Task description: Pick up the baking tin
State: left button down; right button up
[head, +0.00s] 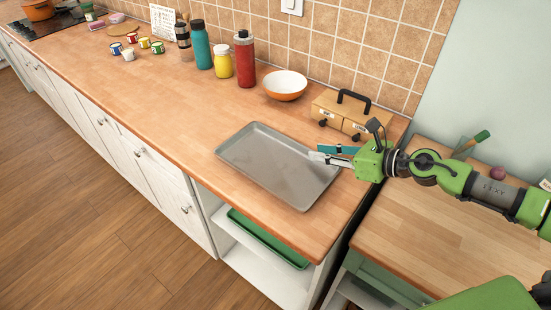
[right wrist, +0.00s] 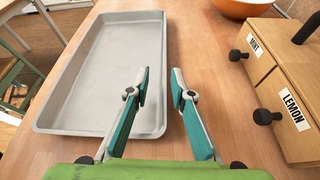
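The baking tin (head: 272,165) is a grey, shallow rectangular tray lying flat on the wooden counter, near its right end. It also shows in the right wrist view (right wrist: 85,75). My right gripper (head: 326,156) comes in from the right at the tin's right edge. My left gripper is not in view.
A wooden drawer box (head: 343,112) with knobs and a dark handle stands close behind my right gripper. An orange-and-white bowl (head: 286,85) and several bottles stand along the tiled wall. A green tray (head: 266,240) lies on the shelf below. The counter left of the tin is clear.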

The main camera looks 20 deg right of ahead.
aim_at(305, 148)
jog(key=shift+w+a+f, duration=0.1)
jog(key=shift+w+a, duration=0.25)
jog(key=shift+w, duration=0.05)
jog(key=shift+w+a+p, duration=0.15)
jog(key=shift+w+p, duration=0.1)
jog(key=shift+p, duration=0.1)
jog(key=p+x, duration=0.1)
jog(key=x, duration=0.3)
jog(key=shift+w+p, duration=0.2)
jog(key=shift+p, duration=0.2)
jog(key=shift+w+f, duration=0.15)
jog(key=shift+f, duration=0.05)
grip_shut()
